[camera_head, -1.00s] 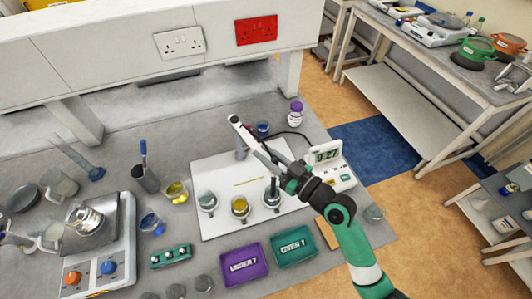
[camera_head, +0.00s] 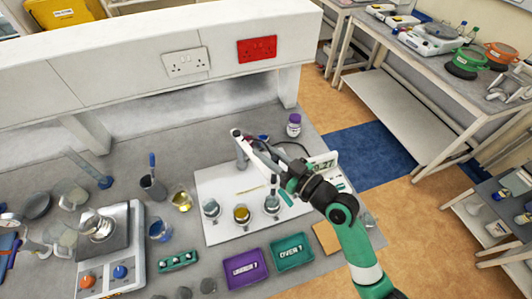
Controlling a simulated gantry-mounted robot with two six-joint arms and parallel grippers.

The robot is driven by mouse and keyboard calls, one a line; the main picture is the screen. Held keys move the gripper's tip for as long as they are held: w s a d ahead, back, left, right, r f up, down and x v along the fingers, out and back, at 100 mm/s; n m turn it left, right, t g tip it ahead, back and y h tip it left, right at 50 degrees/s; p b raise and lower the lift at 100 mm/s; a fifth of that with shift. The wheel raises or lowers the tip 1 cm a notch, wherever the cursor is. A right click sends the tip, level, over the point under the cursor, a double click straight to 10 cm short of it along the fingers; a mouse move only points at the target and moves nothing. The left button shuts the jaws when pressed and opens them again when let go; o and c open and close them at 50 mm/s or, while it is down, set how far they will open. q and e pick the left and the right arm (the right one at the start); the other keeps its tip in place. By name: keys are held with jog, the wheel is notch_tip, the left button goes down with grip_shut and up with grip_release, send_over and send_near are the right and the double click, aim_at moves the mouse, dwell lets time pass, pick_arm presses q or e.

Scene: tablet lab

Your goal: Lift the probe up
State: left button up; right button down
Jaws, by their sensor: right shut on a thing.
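The probe (camera_head: 273,184) is a thin dark stick, upright at the rightmost of three small beakers (camera_head: 272,205) on a white board (camera_head: 222,232). Its lower end is at the beaker's mouth; I cannot tell how deep it sits. My right gripper (camera_head: 279,178) is shut on the probe's upper part, and the gripper partly hides it. A white stand arm (camera_head: 255,152) reaches just behind the gripper. The meter (camera_head: 331,160) with a green display stands behind my right wrist, partly covered. My left gripper is not in view.
A purple tray (camera_head: 244,268) and a teal tray (camera_head: 292,252) lie in front of the board. The middle beaker (camera_head: 241,214) holds yellow liquid. A hotplate (camera_head: 112,250) stands at the left. A dark cable arches behind the gripper.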

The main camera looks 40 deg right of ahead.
jog(key=shift+r, duration=0.35)
jog(key=c, duration=1)
grip_release()
jog(key=shift+o, duration=1.4)
jog(key=shift+f, duration=0.1)
jog(key=s+b, duration=0.2)
jog(key=s, duration=0.9)
jog(key=shift+s+d, duration=0.25)
jog(key=shift+s, duration=0.05)
